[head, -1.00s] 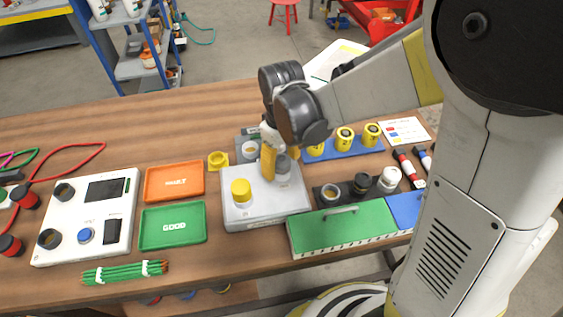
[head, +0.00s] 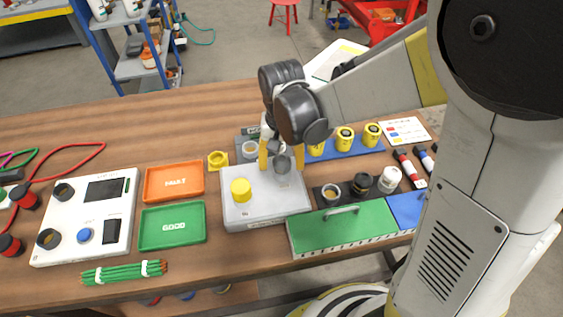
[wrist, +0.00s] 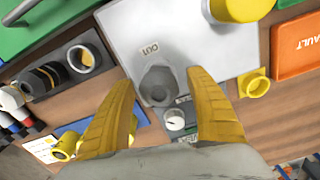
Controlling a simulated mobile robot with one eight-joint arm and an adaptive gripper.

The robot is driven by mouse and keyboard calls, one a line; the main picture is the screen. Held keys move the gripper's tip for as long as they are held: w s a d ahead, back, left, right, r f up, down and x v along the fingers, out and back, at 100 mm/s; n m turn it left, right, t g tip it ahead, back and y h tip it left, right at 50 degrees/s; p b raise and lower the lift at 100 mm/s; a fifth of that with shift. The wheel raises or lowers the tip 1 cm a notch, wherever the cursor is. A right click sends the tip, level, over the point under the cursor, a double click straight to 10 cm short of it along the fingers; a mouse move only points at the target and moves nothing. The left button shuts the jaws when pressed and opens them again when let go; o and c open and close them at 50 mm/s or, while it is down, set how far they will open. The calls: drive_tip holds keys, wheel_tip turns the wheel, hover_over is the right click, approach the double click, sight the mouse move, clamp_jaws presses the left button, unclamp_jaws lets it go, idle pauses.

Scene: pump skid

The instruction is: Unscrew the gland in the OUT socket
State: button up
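The light grey block (head: 265,211) stands on the wooden bench, and its OUT label shows in the wrist view. A dark grey gland (wrist: 158,86) sits in the OUT socket; it also shows in the head view (head: 283,165). My gripper (wrist: 160,78) points down over it, with one yellow finger on each side. The fingers are open and gaps show between them and the gland in the wrist view. In the head view my gripper (head: 282,164) partly hides the gland. A yellow cap (head: 241,189) stands on the same block.
A yellow ring (head: 217,159) lies behind the block's left corner. The orange tray (head: 150,193) and green tray (head: 145,240) are to the left. A green lidded box (head: 340,232), black holder (head: 322,198) and blue rack (head: 350,149) with yellow parts are to the right.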

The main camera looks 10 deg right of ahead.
drive_tip(key=c, duration=1.2)
drive_tip(key=shift+o, duration=0.2)
drive_tip(key=n, duration=0.4)
drive_tip(key=shift+n, duration=0.3)
drive_tip(key=n, duration=0.4)
drive_tip(key=shift+n, duration=0.3)
drive_tip(key=o, duration=1.2)
drive_tip(key=m, duration=0.4)
drive_tip(key=shift+m, duration=0.3)
drive_tip(key=m, duration=0.4)
drive_tip(key=shift+m, duration=0.3)
